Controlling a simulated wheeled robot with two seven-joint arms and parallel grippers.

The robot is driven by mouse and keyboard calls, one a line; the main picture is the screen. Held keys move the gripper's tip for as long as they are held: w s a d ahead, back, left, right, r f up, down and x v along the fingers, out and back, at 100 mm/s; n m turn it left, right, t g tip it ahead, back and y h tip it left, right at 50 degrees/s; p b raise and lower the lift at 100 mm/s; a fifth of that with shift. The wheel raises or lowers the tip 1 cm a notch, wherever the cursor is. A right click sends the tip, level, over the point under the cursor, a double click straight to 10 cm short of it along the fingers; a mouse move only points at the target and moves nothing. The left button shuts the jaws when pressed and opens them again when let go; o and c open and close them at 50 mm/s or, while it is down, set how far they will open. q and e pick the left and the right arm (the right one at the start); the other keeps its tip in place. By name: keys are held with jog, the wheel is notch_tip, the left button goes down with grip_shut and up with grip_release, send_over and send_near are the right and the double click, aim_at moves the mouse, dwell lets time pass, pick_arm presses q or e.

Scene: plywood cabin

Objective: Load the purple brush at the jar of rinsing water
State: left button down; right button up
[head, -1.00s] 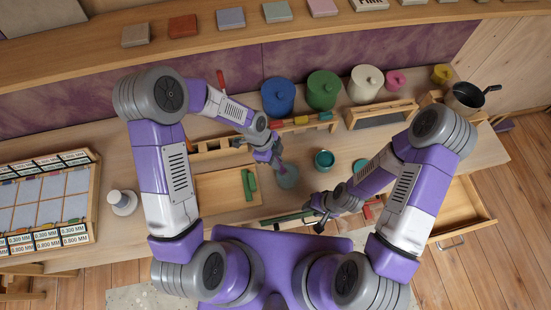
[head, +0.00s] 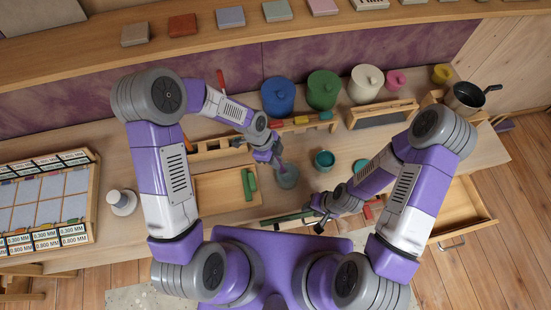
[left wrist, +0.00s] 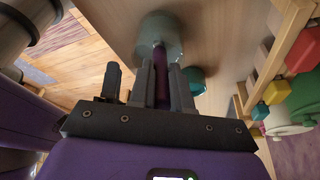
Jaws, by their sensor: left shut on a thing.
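My left gripper (head: 276,160) is shut on the purple brush (left wrist: 162,72), which stands out between its fingers in the left wrist view. The jar of rinsing water (head: 287,178) is a greyish, see-through jar on the bench just below this gripper; it also shows in the left wrist view (left wrist: 160,30). The brush's far end points to the jar and overlaps it; how deep it reaches inside I cannot tell. My right gripper (head: 320,221) hangs near the bench's front edge, right of and nearer than the jar. Its jaw opening is too small to make out.
A teal pot (head: 324,160) stands right of the jar, with another teal round thing (head: 360,166) farther right. A wooden tray (head: 215,188) with a green piece lies left. Blue (head: 278,98) and green (head: 323,90) lidded canisters stand behind. An open drawer (head: 460,210) juts out front right.

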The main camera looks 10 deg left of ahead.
dwell(0.3)
pick_arm(q)
jog(key=shift+r+p, duration=2.15)
jog(key=shift+r, duration=1.4)
